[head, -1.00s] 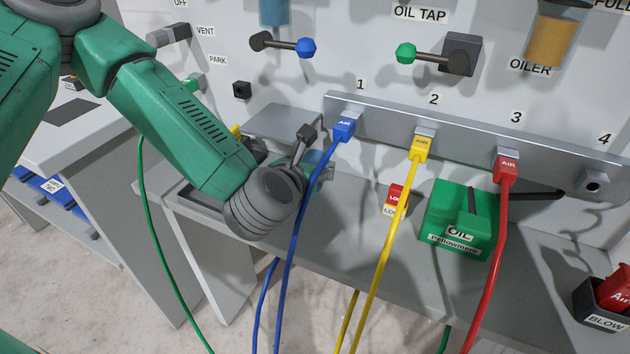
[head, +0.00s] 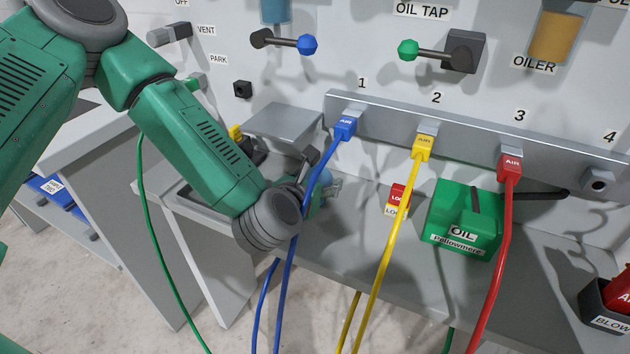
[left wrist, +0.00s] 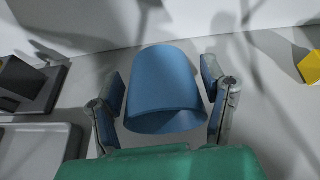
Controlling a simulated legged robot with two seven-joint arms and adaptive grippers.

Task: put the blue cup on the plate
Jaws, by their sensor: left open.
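The blue cup (left wrist: 165,85) fills the middle of the left wrist view, its rim toward the palm. My left gripper (left wrist: 163,80) is open, with one finger on each side of the cup and a visible gap on both sides. In the head view the left gripper (head: 311,187) is low over the grey bench, mostly hidden by my wrist and the blue hose. A small light-blue part of the cup (head: 325,180) shows just beyond it. I cannot make out a plate for certain. My right gripper is not in view.
Blue (head: 317,185), yellow (head: 378,245) and red (head: 497,250) hoses hang from the wall rail, the blue one beside my wrist. A green oil box (head: 463,220) stands on the bench (head: 400,258) to the right. A grey tray (left wrist: 38,150) lies left of the cup.

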